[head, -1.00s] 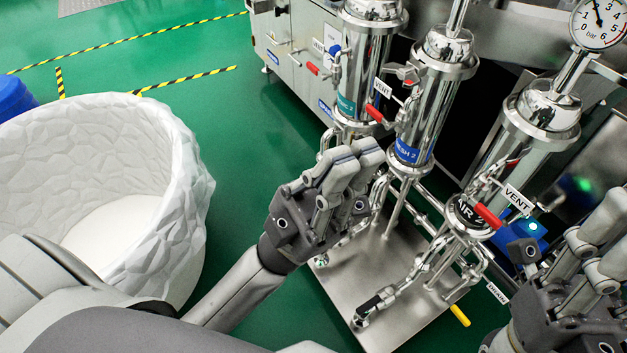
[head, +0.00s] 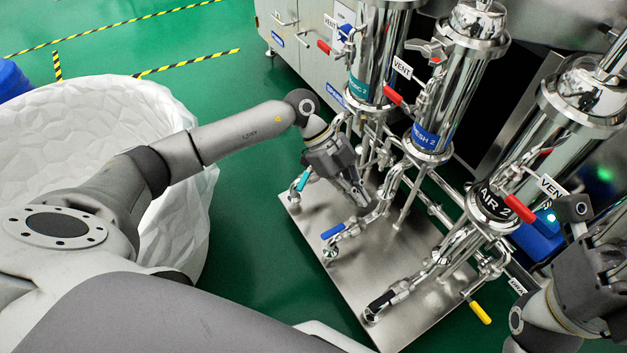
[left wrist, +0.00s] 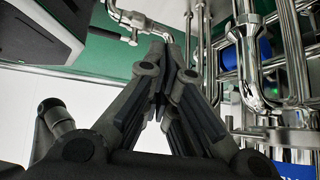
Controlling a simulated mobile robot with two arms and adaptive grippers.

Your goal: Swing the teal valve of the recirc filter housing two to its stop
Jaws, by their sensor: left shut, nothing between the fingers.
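The recirc filter housing two (head: 378,45) is the left steel cylinder in the head view, with a teal label (head: 358,88) partly hidden by pipework. Its teal valve handle (head: 304,179) sits low at the left edge of the skid, close to the left of my left gripper. My left gripper (head: 362,201) points down among the lower pipes, shut and empty. In the left wrist view its fingertips (left wrist: 162,72) meet just below a steel pipe fitting, and no teal handle can be made out. My right gripper (head: 578,215) is at the right edge, its fingertips unclear.
Red vent handles (head: 393,96) stick out higher up. A white textured tub (head: 190,235) stands at left. Green floor is open behind.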

